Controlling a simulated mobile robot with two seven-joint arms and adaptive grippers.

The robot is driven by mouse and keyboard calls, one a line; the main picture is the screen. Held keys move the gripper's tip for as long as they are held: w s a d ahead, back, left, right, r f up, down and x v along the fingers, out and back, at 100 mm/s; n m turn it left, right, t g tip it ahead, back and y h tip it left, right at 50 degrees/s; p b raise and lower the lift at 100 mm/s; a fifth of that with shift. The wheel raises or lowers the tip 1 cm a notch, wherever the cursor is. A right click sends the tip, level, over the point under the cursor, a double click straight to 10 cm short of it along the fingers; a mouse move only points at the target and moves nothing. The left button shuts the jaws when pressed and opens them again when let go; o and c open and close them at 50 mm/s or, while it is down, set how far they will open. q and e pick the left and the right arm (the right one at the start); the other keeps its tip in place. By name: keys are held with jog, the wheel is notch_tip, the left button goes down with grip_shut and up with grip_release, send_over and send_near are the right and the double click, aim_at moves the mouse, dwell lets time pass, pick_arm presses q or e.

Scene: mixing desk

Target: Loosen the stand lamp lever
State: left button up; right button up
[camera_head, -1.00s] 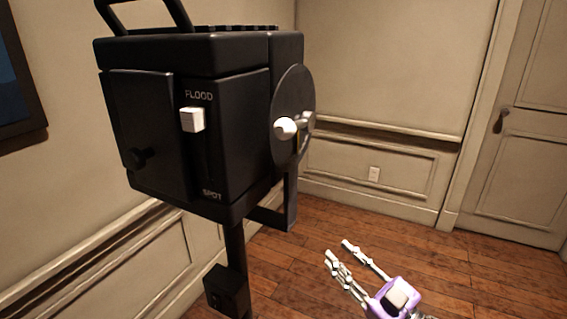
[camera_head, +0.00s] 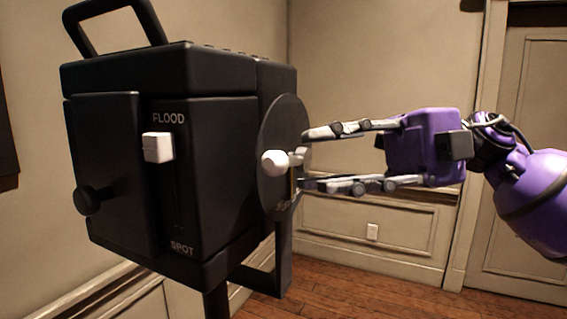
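The stand lamp (camera_head: 160,170) is a black box with a top handle, and it fills the left half of the head view. On its right side is a round black disc (camera_head: 270,130) with a white lever (camera_head: 275,163), whose knob end points toward me. My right gripper (camera_head: 304,158) comes in from the right. Its two fingers are spread apart, one above and one below the lever's height, with the tips close to the disc. I cannot tell whether they touch the lever. My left gripper is out of view.
A white slider (camera_head: 157,147) sits between the FLOOD and SPOT marks on the lamp's front, near FLOOD. A black knob (camera_head: 90,200) is at its left. A panelled wall and a door (camera_head: 525,130) stand behind. Wooden floor (camera_head: 340,295) shows below.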

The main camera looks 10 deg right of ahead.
aim_at(289, 163)
jog(key=a, duration=0.3)
jog(key=s+a, duration=0.1)
jog(key=a, duration=0.1)
jog(key=shift+a+p, duration=0.25)
jog(key=shift+p, duration=0.15)
grip_shut()
